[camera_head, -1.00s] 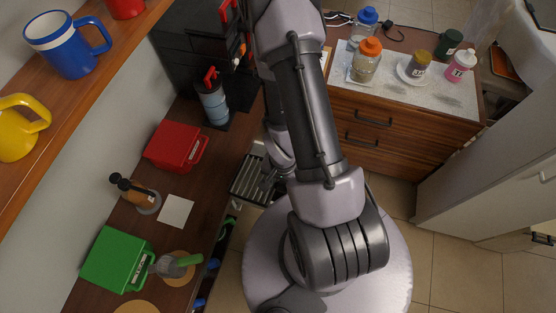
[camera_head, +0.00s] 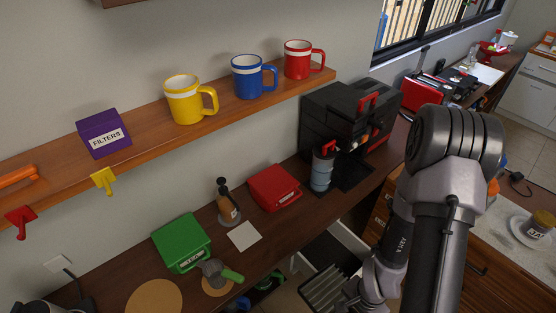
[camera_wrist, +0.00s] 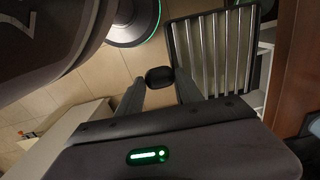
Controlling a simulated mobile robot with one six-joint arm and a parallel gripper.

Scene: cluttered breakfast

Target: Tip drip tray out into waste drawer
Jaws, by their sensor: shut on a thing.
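The drip tray (camera_head: 325,288) is dark-rimmed with pale metal slats. It hangs in front of the counter edge at the lower middle of the head view, slats facing the camera. In the wrist view the tray (camera_wrist: 212,55) fills the upper right. My gripper (camera_wrist: 160,84) is shut on its black handle (camera_wrist: 160,76), which shows between the fingertips. Whether the tray holds anything is hidden. A pale-walled open drawer (camera_head: 349,239), apparently the waste drawer, shows just behind the tray; its inside is mostly hidden.
The counter carries a black coffee machine (camera_head: 335,118), a red box (camera_head: 273,188), a green box (camera_head: 181,243) and a brown bottle (camera_head: 228,206). A shelf (camera_head: 235,106) with mugs runs above. A side cabinet (camera_head: 490,272) stands right of my arm. Floor tiles (camera_wrist: 85,85) look clear.

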